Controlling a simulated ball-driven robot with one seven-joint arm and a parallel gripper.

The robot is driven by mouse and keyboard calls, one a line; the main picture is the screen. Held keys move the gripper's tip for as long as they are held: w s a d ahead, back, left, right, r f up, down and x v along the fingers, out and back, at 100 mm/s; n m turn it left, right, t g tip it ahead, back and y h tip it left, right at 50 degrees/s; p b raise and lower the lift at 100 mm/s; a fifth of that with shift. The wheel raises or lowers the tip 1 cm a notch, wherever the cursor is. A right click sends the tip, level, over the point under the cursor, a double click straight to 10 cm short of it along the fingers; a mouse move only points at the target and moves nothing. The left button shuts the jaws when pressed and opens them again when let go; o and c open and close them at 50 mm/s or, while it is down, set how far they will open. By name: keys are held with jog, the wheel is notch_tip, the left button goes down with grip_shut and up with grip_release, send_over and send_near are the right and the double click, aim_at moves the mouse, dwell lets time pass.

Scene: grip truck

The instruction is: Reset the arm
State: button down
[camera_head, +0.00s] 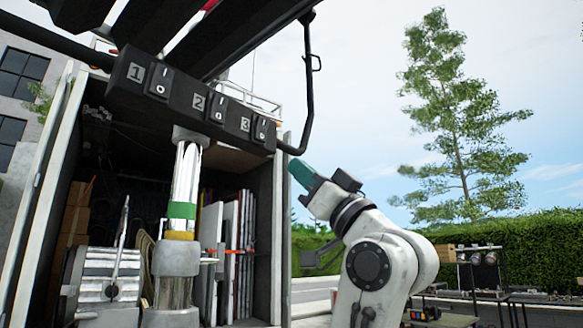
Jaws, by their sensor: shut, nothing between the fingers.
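My arm stands at the right of the head view, white with dark joints, bent so that its end points up and left. My gripper (301,173) has teal fingers at its tip and is shut and empty. It is just below the right end of a black switch box (190,103) with three rocker switches numbered 1, 2 and 3. Whether the fingertips touch the box or a bar near it cannot be told from this view.
A black bar frame (308,75) hangs down right of the switch box. Behind is an open truck body (262,240) with boards and boxes inside. A metal column (186,190) with green and yellow bands stands at centre left. Racks (482,268), a hedge and a tree are at the right.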

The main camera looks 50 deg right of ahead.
jog(key=shift+v, duration=0.8)
jog(key=shift+f, duration=0.15)
